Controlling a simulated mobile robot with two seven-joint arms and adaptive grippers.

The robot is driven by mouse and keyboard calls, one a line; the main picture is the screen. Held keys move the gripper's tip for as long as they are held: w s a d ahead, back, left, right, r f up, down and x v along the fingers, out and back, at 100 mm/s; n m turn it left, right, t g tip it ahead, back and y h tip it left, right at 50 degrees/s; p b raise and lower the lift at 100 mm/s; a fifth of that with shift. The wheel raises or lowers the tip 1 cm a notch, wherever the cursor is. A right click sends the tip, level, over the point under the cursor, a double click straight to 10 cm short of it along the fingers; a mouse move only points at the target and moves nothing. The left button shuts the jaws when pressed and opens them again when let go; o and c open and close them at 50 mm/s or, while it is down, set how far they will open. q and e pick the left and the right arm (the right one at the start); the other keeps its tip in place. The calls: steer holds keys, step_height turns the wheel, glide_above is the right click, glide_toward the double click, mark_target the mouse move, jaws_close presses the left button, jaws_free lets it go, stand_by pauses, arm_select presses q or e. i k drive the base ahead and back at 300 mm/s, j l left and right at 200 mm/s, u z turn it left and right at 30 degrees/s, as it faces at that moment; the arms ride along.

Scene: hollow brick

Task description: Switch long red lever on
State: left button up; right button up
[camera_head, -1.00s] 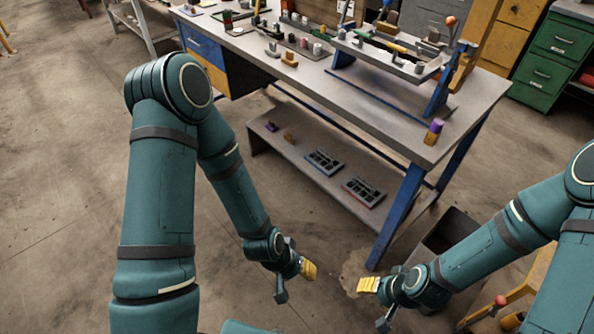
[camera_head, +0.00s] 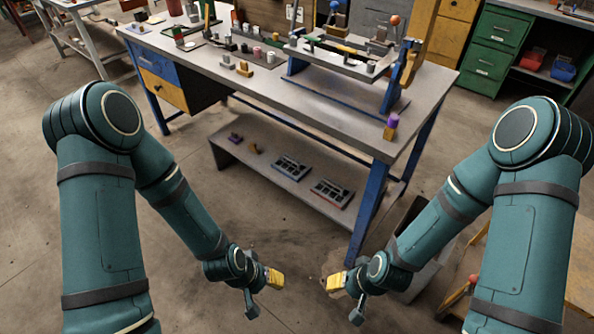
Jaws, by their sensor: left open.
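No long red lever can be made out for certain. A red ball knob (camera_head: 395,20) shows on the rack at the back right of the workbench (camera_head: 335,118); its stem is hard to tell. My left gripper (camera_head: 264,292) is open and empty, with one yellow finger and one dark finger apart. My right gripper (camera_head: 346,298) also looks open and empty. Both are low in front of the bench, well away from its top and from the knob.
A purple and yellow block (camera_head: 391,127) stands near the bench's right corner. The lower shelf (camera_head: 255,170) holds several small items. A dark bin (camera_head: 430,262) stands near my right arm. Green drawers (camera_head: 492,48) stand at the back right.

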mark_target(470, 286)
steer(key=z, duration=1.7)
steer(key=i+l, duration=0.6)
steer(key=i, duration=0.1)
